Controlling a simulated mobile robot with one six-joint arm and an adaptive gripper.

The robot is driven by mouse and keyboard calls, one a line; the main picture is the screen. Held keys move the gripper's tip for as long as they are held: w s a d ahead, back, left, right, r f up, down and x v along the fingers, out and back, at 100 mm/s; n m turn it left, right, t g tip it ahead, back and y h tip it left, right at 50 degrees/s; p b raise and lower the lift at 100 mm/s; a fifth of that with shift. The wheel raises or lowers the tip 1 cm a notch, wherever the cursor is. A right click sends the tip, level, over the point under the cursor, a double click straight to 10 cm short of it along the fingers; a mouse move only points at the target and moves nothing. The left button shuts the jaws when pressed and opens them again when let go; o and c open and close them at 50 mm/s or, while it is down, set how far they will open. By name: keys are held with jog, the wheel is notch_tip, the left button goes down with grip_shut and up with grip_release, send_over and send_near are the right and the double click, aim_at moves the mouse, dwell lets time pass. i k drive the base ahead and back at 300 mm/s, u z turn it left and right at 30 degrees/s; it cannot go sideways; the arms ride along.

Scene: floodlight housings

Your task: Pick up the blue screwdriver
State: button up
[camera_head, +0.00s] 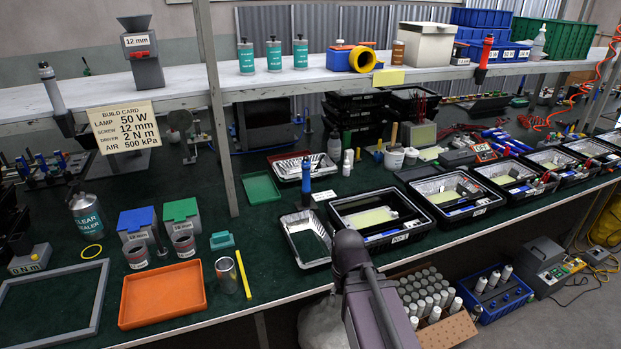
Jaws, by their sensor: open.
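A blue upright tool (306,182), which looks like the blue screwdriver, stands on the dark green bench top near the middle of the head view. A small white label (324,195) lies just right of its foot. The lower end of the tool is hard to make out at this size. My arm rises at the bottom centre, in front of the bench and nearer the camera than the tool. My gripper cannot be made out in this view. Nothing visible touches the tool.
A metal tray (306,238) lies in front of the tool, and another (290,166) behind it. Black bins (380,235) stand to the right. A shelf (300,82) runs above the bench, with a post (222,130) to the left. An orange tray (162,296) lies front left.

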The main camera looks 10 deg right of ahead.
aim_at(305, 167)
jog(key=i, duration=0.85)
jog(key=u, duration=0.05)
